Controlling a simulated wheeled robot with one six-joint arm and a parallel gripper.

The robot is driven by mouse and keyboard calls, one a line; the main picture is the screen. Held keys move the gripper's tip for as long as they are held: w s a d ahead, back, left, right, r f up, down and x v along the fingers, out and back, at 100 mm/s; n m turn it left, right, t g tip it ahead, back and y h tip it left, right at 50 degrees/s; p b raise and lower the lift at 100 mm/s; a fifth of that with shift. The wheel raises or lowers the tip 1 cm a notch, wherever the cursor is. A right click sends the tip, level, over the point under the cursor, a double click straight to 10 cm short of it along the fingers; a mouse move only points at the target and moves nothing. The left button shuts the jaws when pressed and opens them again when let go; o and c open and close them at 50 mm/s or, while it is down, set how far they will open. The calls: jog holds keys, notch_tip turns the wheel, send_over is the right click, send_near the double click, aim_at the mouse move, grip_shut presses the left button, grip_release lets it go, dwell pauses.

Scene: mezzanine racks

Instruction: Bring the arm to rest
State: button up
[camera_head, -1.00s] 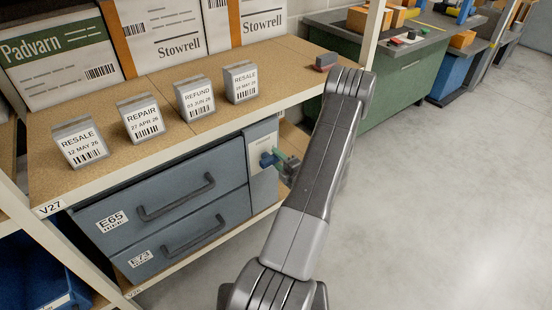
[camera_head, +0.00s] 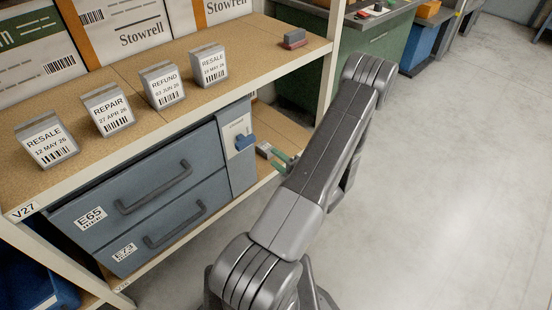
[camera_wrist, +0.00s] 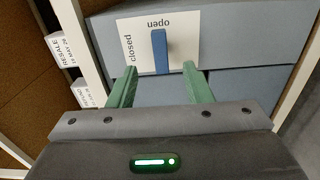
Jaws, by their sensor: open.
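My gripper (camera_head: 276,160) has two green fingers and is open and empty. In the head view it is just right of a blue lever (camera_head: 245,141) on the grey-blue drawer unit, with a small gap between them. In the wrist view the lever (camera_wrist: 161,52) shows beyond and between the spread fingertips (camera_wrist: 160,72). It sits on a white plate (camera_wrist: 125,42) marked "open" and "closed". My arm reaches from the bottom of the head view up to a bend, and part of the gripper is hidden behind it.
Two drawers, E65 (camera_head: 140,180) and E73 (camera_head: 165,228), look shut. The shelf board (camera_head: 130,150) above carries several labelled small boxes, large cartons behind, and a red and grey block (camera_head: 295,39). A pale rack post (camera_head: 335,60) stands near my arm. Floor (camera_head: 450,180) is clear at right.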

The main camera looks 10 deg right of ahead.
aim_at(253, 140)
jog(key=b+x, duration=0.1)
jog(key=x, duration=1.3)
jog(key=shift+a, duration=0.1)
jog(key=shift+f+n+b, duration=0.1)
jog(key=shift+n+b, duration=0.25)
jog(key=shift+n, duration=0.05)
jog(key=shift+r+n+b, duration=0.25)
jog(key=shift+n+b, duration=0.1)
jog(key=shift+n, duration=0.45)
jog(key=shift+r+n+b, duration=0.25)
jog(key=shift+n+b, duration=0.05)
jog(key=shift+n, duration=0.5)
dwell(0.4)
jog(key=shift+s, duration=0.1)
